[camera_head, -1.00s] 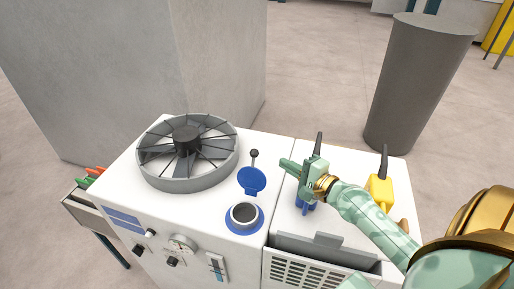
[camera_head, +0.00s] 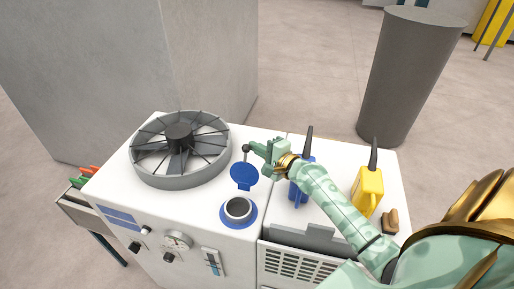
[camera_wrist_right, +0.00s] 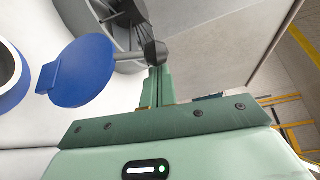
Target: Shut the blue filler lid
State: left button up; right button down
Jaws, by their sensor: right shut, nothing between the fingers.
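The blue filler lid (camera_head: 244,175) stands open, raised behind the round filler opening (camera_head: 238,209) with its blue collar on the white machine top. In the right wrist view the blue lid (camera_wrist_right: 82,72) is to the left of my fingers, and part of the filler opening (camera_wrist_right: 8,75) shows at the left edge. My right gripper (camera_head: 256,148) is shut and empty, just behind and to the right of the lid, close to a dark ball knob (camera_head: 246,148). In the wrist view the fingertips (camera_wrist_right: 157,72) overlap the knob (camera_wrist_right: 156,52); contact is unclear. My left gripper is not in view.
A grey fan (camera_head: 180,150) sits left of the lid. A blue can (camera_head: 300,185) and a yellow can (camera_head: 367,190) with dark spouts stand right, near my forearm. A brown block (camera_head: 391,220) lies beside them. Gauge and knobs (camera_head: 176,240) are on the front.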

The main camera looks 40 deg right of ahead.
jog(key=shift+s, duration=0.15)
jog(key=s+a+f+n+t+y+b, duration=0.3)
jog(key=s+a+f+n+t+b, duration=0.1)
jog(key=s+a+n+b, duration=0.6)
jog(key=shift+s+a+n+t+b, duration=0.3)
jog(key=shift+a+n+b, duration=0.2)
jog(key=shift+a, duration=0.75)
jog(key=shift+f, duration=0.1)
jog(key=b+v, duration=0.2)
jog(key=v, duration=1.4)
jog(key=shift+f+b, duration=0.15)
jog(key=shift+b, duration=0.25)
